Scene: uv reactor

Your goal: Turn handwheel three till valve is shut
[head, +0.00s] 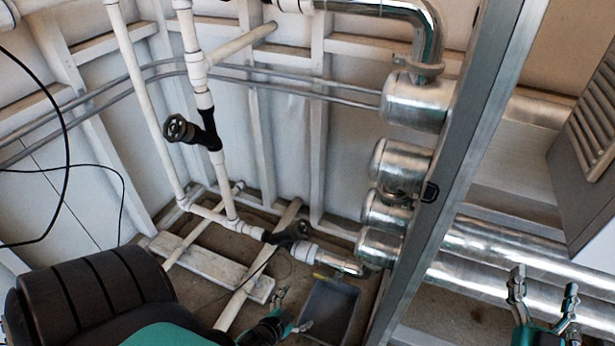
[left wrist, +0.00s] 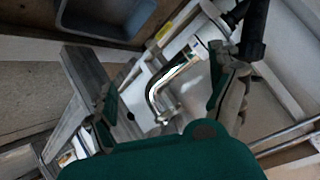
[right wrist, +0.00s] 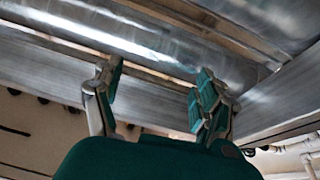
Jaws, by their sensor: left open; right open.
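A black valve with a round black handwheel (head: 178,128) sits on the upright white pipe at the left in the head view. A second black valve (head: 290,234) sits on the low white pipe near the floor; a black valve part (left wrist: 254,28) also shows at the top right in the left wrist view. I cannot tell which is handwheel three; no number is readable. My left gripper (head: 292,309) is open and empty, below the low valve in the head view. My right gripper (head: 544,281) is open and empty at the far right, away from both valves.
A grey tray (head: 327,308) lies on the floor beside my left gripper. A slanted metal post (head: 465,150) stands between my two grippers. Shiny metal cylinders (head: 418,101) line its left side. Large silver pipes (head: 490,273) run behind my right gripper. A grey louvred cabinet (head: 585,190) is at right.

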